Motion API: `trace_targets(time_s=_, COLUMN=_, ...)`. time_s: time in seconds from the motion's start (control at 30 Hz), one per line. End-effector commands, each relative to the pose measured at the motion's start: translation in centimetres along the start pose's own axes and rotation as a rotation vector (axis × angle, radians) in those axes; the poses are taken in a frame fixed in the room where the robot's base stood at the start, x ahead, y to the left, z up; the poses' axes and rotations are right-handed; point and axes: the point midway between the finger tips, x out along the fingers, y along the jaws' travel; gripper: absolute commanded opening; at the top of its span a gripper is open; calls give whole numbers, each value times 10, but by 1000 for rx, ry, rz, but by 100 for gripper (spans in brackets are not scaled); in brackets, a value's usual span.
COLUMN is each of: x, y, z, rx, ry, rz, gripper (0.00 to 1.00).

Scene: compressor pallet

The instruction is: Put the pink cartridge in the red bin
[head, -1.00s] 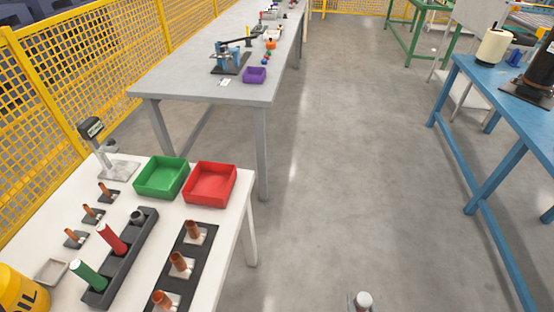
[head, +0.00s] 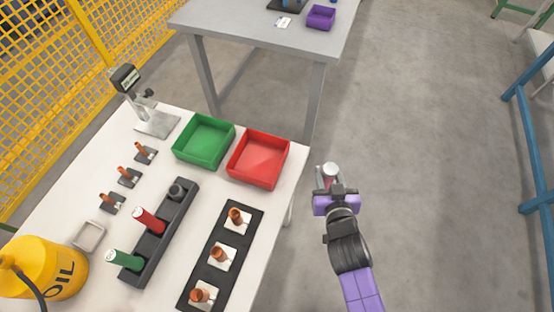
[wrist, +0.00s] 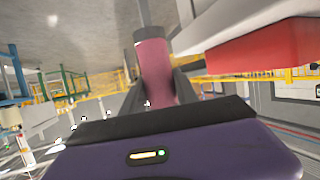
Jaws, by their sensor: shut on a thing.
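The pink cartridge (wrist: 155,65) is upright between the fingers of my gripper (wrist: 160,92) in the wrist view, which is shut on it. In the head view my gripper (head: 331,186) is just right of the white table, over the floor. The cartridge shows there mostly as a pale round end (head: 330,170). The red bin (head: 259,160) is an open tray at the table's back right corner, left of my gripper and apart from it. It looks empty. The bin's red side also shows at the right of the wrist view (wrist: 262,50).
A green bin (head: 204,141) touches or nearly touches the red bin's left side. A black rack (head: 160,235) with red and green cylinders and a dark strip with copper-coloured parts (head: 222,255) lie nearer. A grey table (head: 255,45) stands behind.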

Motion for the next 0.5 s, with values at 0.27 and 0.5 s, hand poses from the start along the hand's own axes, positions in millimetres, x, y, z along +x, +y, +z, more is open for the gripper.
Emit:
trace_targets(time_s=0.27, x=13, y=-100, z=-142, rx=-30, ry=8, rz=-105, gripper=0)
trace_targets(time_s=0.5, x=-6, y=-166, z=-216, rx=-65, ry=-6, rz=-194, gripper=0)
